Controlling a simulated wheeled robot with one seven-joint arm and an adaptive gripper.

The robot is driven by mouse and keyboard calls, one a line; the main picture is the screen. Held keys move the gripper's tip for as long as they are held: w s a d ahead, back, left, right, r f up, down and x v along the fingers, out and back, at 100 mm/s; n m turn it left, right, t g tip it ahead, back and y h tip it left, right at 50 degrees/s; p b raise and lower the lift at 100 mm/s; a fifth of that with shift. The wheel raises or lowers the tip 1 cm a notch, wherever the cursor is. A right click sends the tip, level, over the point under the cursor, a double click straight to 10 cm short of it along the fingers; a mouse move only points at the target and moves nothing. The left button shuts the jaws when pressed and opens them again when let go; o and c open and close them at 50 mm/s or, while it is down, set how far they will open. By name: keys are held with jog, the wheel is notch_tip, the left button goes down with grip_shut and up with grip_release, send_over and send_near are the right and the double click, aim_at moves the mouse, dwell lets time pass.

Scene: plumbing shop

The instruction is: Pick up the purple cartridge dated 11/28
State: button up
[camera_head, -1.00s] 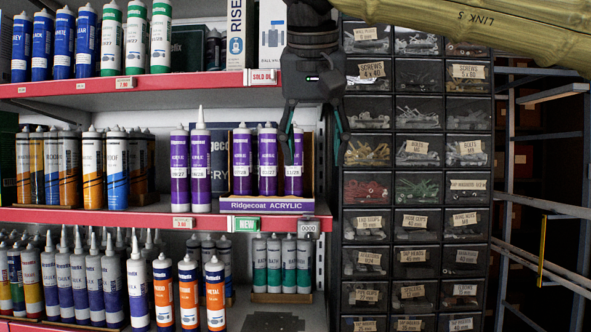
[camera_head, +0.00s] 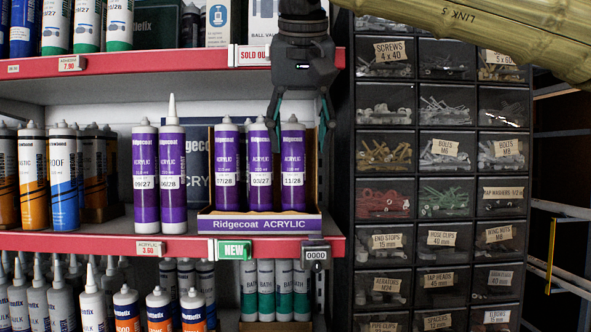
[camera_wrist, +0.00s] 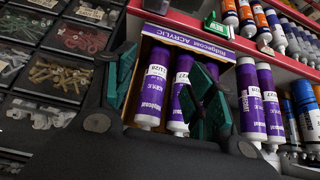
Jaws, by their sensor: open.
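The purple cartridge dated 11/28 (camera_head: 292,178) stands upright at the right end of a display box (camera_head: 310,225) on the middle shelf. It also shows in the wrist view (camera_wrist: 152,98), leftmost in the box, with its date label readable. Purple cartridges dated 03/27 (camera_head: 260,165) and 07/28 (camera_head: 227,165) stand beside it. My gripper (camera_head: 298,130) is open and empty. In the head view its fingers hang either side of the 11/28 cartridge's top. In the wrist view (camera_wrist: 165,80) they also flank it, and the right finger partly hides the other boxed cartridges. I see no contact.
Loose purple cartridges dated 09/27 (camera_head: 145,178) and 06/28 (camera_head: 172,170) stand left of the box. The upper shelf edge (camera_head: 200,58) is close to my gripper. A black drawer cabinet (camera_head: 343,210) stands just right of the shelf.

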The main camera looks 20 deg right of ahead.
aim_at(294, 140)
jog(key=w, duration=0.3)
jog(key=w+d+f, duration=0.1)
jog(key=w, duration=0.2)
jog(key=w+p, duration=0.1)
jog(key=w, duration=0.2)
jog(key=shift+w+d+f, duration=0.15)
jog(key=shift+w+f, duration=0.05)
jog(key=shift+f, duration=0.15)
jog(key=shift+s+d+r, duration=0.2)
jog(key=shift+s+r, duration=0.15)
jog(key=shift+s, duration=0.25)
jog(key=shift+s+r+p, duration=0.15)
jog(key=shift+r+p, duration=0.05)
jog(key=shift+p, duration=0.1)
jog(key=w, duration=0.3)
jog(key=shift+d+f+p, duration=0.15)
jog(key=shift+d+p, duration=0.15)
jog(key=shift+p, duration=0.1)
jog(key=p+x, duration=0.1)
jog(key=x, duration=0.2)
jog(key=shift+w, duration=0.1)
jog(key=shift+f, duration=0.15)
jog(key=shift+s, duration=0.25)
jog(key=shift+w+a, duration=0.1)
jog(key=shift+w, duration=0.05)
jog(key=c, duration=1.2)
